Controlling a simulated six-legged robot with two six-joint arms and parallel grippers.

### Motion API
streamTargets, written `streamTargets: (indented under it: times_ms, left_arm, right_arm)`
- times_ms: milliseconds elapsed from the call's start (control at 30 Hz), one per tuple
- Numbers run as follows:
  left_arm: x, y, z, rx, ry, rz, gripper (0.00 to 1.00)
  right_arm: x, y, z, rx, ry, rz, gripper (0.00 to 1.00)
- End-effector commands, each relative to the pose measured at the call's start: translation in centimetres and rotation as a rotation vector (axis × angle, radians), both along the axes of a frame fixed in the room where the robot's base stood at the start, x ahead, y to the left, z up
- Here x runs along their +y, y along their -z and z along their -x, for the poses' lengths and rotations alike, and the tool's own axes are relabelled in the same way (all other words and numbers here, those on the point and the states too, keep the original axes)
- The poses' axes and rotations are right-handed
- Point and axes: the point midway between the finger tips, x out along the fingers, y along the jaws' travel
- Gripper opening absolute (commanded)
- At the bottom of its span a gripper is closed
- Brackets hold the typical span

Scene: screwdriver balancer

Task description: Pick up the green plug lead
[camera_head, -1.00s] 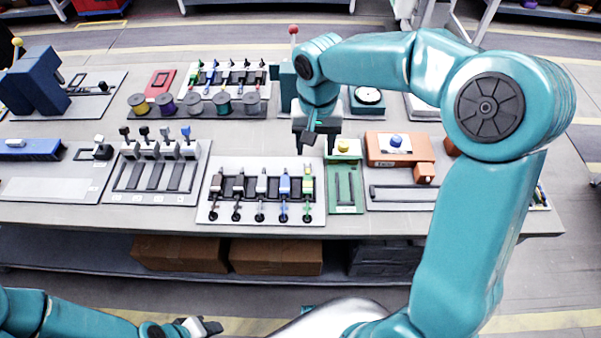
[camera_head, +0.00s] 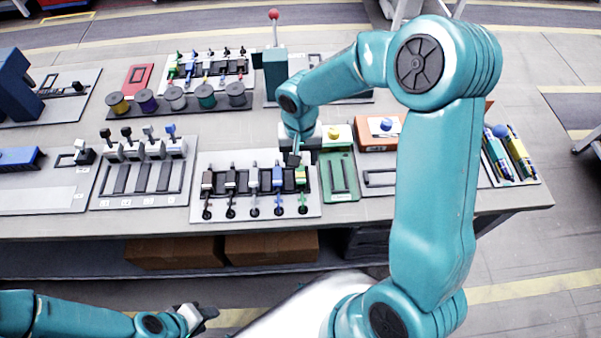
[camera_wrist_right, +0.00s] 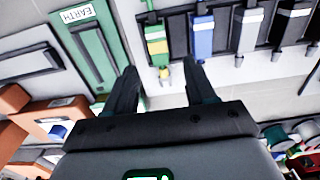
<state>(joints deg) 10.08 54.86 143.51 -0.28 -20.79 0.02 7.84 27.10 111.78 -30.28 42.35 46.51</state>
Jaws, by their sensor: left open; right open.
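The green plug lead (camera_head: 301,177) is the rightmost of a row of plug leads in the front rack (camera_head: 312,205). It has a green body with a pale and yellow band. My right gripper (camera_head: 294,159) is open just above and behind it. In the right wrist view the green plug lead (camera_wrist_right: 157,46) shows ahead of the gap between my two fingertips (camera_wrist_right: 160,68), with nothing between the fingers. A blue plug lead (camera_wrist_right: 202,38) stands beside it, beyond the right finger. My left gripper (camera_head: 208,313) is open and empty, low in front of the table.
A green EARTH plate (camera_head: 340,190) with a yellow knob lies right of the rack. A lever panel (camera_head: 180,190) lies to the left. Behind are spools (camera_head: 206,97), a second rack of leads (camera_head: 245,72) and a teal post with a red ball (camera_head: 275,68).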

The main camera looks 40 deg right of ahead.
Motion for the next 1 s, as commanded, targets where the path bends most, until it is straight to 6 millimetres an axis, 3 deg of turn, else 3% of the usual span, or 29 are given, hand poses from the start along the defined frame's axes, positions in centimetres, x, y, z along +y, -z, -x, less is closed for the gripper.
streamTargets:
  times_ms: [300, 600, 767, 1000]
  left_arm:
    - [0.0, -0.9, 0.0, 0.000, 0.000, 0.000, 0.43]
    - [0.0, -0.9, 0.0, 0.000, 0.000, 0.000, 0.43]
    - [0.0, -0.9, 0.0, 0.000, 0.000, 0.000, 0.43]
    - [0.0, -0.9, 0.0, 0.000, 0.000, 0.000, 0.43]
  right_arm:
    - [0.2, 4.5, 0.6, 0.004, -0.001, 0.000, 0.55]
    - [0.1, 5.1, 0.4, 0.000, 0.000, 0.000, 0.55]
    - [0.1, 5.1, 0.4, 0.001, 0.000, -0.001, 0.03]
    - [0.1, 5.1, 0.4, 0.001, 0.000, -0.001, 0.00]
